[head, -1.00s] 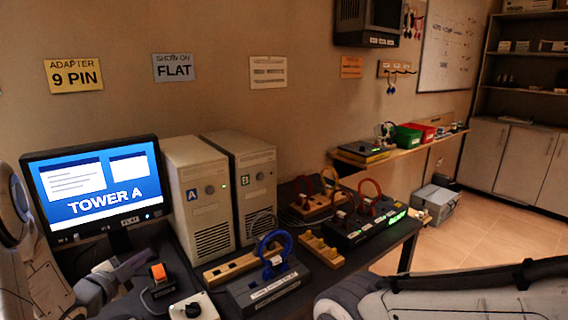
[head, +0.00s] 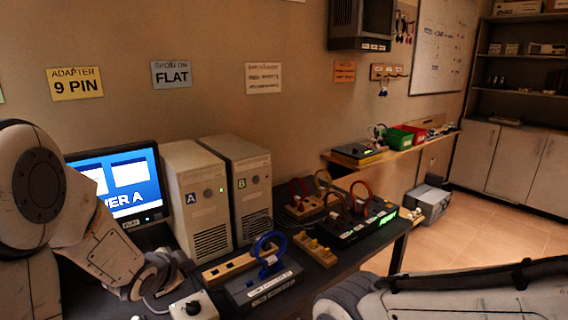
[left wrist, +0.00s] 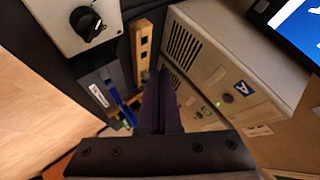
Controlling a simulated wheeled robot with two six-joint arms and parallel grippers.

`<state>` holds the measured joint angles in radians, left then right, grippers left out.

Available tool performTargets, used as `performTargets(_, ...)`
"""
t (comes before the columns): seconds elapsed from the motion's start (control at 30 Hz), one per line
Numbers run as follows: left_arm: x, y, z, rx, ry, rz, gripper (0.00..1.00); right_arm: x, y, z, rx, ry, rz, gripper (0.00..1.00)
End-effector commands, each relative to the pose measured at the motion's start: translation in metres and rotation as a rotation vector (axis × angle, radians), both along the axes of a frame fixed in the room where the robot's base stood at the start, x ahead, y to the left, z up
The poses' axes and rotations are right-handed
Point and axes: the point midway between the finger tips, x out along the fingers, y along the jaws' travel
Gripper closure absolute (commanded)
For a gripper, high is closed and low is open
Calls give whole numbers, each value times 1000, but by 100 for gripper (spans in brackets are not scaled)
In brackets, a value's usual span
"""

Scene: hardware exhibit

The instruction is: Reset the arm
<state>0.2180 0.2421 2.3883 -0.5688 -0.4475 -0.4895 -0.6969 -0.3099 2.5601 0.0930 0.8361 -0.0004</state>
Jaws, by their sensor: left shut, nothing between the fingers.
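My left arm comes in from the left, and its gripper (head: 178,262) is above the desk, in front of tower A (head: 199,196). In the left wrist view the fingers (left wrist: 162,75) are shut together with nothing between them. Tower A (left wrist: 225,72) is beside them in that view, and the blue cable (left wrist: 122,103) is on the other side. My right arm crosses the lower right of the head view; its gripper is out of view.
The monitor (head: 118,175) is partly hidden behind my left arm. Tower B (head: 245,180), a wooden strip (head: 228,268), a black block with a blue cable (head: 262,285) and a white dial box (head: 193,306) crowd the desk.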

Motion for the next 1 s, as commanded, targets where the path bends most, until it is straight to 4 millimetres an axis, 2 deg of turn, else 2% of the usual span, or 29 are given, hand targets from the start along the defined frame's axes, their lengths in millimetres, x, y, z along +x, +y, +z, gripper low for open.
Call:
performTargets(0.03,-11,-28,13,-20,52,6,100,0,0,9,0,0,0,100)
performTargets(0.17,-66,-90,24,-88,254,73,100,0,0,21,0,0,0,100)
performTargets(0.27,-127,-132,31,-132,432,112,100,0,0,31,0,0,0,100)
performTargets(0.3,-153,-146,34,-146,503,129,100,0,0,34,0,0,0,100)
performTargets(0.4,-216,-169,41,-162,665,163,100,0,0,40,0,0,0,100)
performTargets(0.5,-266,-179,48,-157,793,185,100,0,0,45,0,0,0,100)
performTargets(0.6,-299,-183,53,-144,878,197,100,0,0,47,0,0,0,100)
performTargets(0.73,-318,-186,55,-134,928,208,100,0,0,47,0,0,0,100)
performTargets(1.0,-319,-185,54,-134,931,211,100,0,0,47,0,0,0,100)
